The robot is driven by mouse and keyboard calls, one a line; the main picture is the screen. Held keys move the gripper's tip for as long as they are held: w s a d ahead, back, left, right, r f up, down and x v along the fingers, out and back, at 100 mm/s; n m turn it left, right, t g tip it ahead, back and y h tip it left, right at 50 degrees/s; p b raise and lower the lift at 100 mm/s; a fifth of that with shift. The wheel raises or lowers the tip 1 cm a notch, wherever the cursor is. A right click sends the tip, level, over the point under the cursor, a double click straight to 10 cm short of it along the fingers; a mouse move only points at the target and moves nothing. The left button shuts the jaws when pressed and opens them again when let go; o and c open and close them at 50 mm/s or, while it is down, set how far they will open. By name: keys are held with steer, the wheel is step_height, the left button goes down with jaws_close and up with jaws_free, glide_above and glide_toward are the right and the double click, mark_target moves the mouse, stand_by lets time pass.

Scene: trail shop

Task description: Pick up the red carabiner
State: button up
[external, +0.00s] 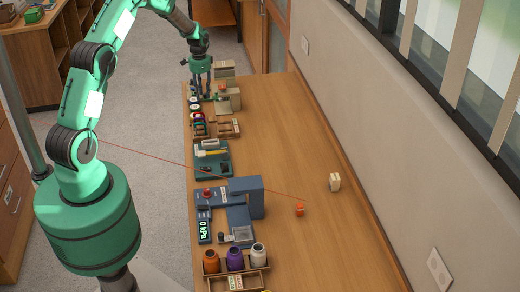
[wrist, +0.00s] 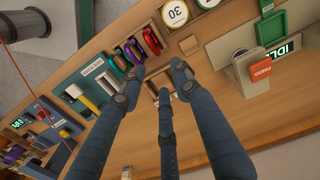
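A row of coloured carabiners stands in a wooden rack on the bench, near the top middle of the wrist view. The fingertips are just below and right of the row in the wrist view. In the external view my gripper (external: 203,92) points down over the far left part of the bench.
A teal tray (external: 213,174) with tools lies nearer along the bench. A grey-blue device (external: 245,196) and several jars stand closer. The bench's right side is mostly clear.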

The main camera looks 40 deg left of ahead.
mark_target(204, 116)
steer(key=shift+f, duration=0.1)
steer(key=shift+f+p, duration=0.3)
steer(key=shift+f, duration=3.9)
steer(key=shift+f, duration=0.1)
steer(key=shift+s+f+p, duration=0.2)
steer(key=shift+f+p, duration=0.25)
steer(key=shift+f, duration=2.05)
jaws_close()
